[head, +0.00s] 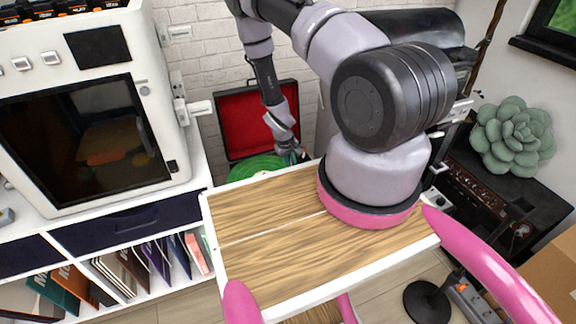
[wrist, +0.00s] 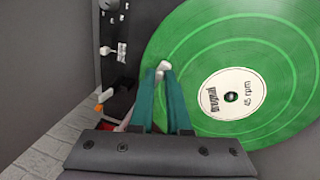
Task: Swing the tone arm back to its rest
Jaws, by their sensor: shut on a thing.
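The green record (wrist: 225,45) with a white label fills the right of the wrist view. It also shows partly in the head view (head: 252,168), in front of the open red lid. My gripper (wrist: 164,72) has teal fingers, closed together over the left part of the record. A small pale piece, seemingly the tone arm's end (wrist: 164,66), is between the fingertips. The rest of the tone arm is hidden or hard to make out. In the head view my gripper (head: 291,157) is small and partly hidden behind the wooden top.
The record player's dark left strip (wrist: 118,50) carries small knobs and a black block with an orange tip. The red-lined lid (head: 238,122) stands open against the brick wall. A wooden-topped surface (head: 265,250) lies in front. A white machine (head: 95,110) stands left.

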